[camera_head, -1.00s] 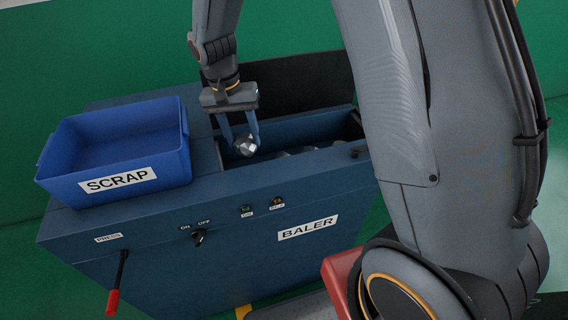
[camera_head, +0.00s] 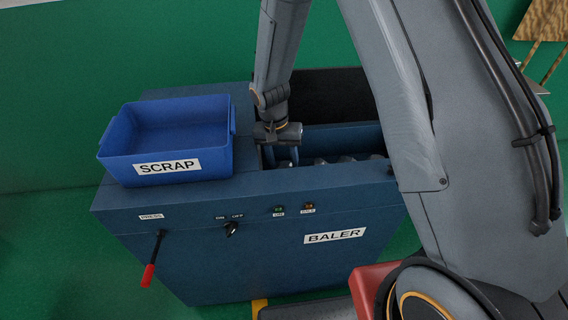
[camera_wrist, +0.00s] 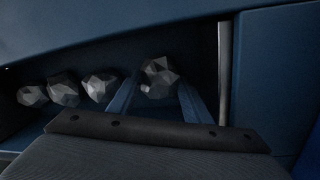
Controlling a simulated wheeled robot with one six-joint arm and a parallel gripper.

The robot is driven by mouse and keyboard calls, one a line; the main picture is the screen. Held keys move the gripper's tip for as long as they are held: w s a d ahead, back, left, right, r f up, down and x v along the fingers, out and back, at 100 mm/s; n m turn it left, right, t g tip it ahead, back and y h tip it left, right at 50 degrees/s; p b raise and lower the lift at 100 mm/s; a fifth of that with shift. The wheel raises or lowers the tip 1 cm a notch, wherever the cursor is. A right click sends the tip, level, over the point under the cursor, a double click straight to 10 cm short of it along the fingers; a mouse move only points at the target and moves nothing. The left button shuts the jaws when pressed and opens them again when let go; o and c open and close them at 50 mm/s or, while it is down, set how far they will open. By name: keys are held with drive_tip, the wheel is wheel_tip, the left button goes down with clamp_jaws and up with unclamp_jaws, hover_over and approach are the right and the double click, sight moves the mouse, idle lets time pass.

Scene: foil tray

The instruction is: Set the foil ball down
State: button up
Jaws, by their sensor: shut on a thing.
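In the wrist view my gripper (camera_wrist: 157,100) is shut on a faceted silver foil ball (camera_wrist: 158,77), held between its two blue fingers. In the head view my gripper (camera_head: 281,160) reaches down into the open chamber of the blue baler (camera_head: 190,240). The held ball is hidden by the chamber's front wall in that view. Several other foil balls (camera_wrist: 62,90) lie in a row in the chamber, left of the held ball in the wrist view. I cannot tell whether the held ball touches the chamber floor.
An empty-looking blue SCRAP bin (camera_head: 168,170) stands on the baler top, left of the chamber. A dark raised lid (camera_head: 330,95) stands behind the opening. A red-handled lever (camera_head: 151,270) and a switch (camera_head: 232,229) are on the front. Chamber walls lie close around my gripper.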

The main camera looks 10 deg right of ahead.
drive_tip(key=o, duration=1.1)
drive_tip(key=shift+f, duration=0.1)
wheel_tip(320, 180, up, 11)
drive_tip(key=a+b, duration=0.1)
drive_tip(key=b, duration=0.2)
drive_tip(key=s+d+r+n, duration=0.1)
drive_tip(key=s+d, duration=0.3)
drive_tip(key=s, duration=0.1)
drive_tip(key=s+d+r+n+t+y, duration=0.1)
drive_tip(key=s+d, duration=0.3)
drive_tip(key=s+d+r+n, duration=0.1)
drive_tip(key=s+d, duration=0.3)
drive_tip(key=s, duration=0.1)
drive_tip(key=shift+s+d+r+n+t+y+b, duration=0.15)
drive_tip(key=shift+s+d+n+t+y+b, duration=0.15)
drive_tip(key=shift+s+d+n+t, duration=0.1)
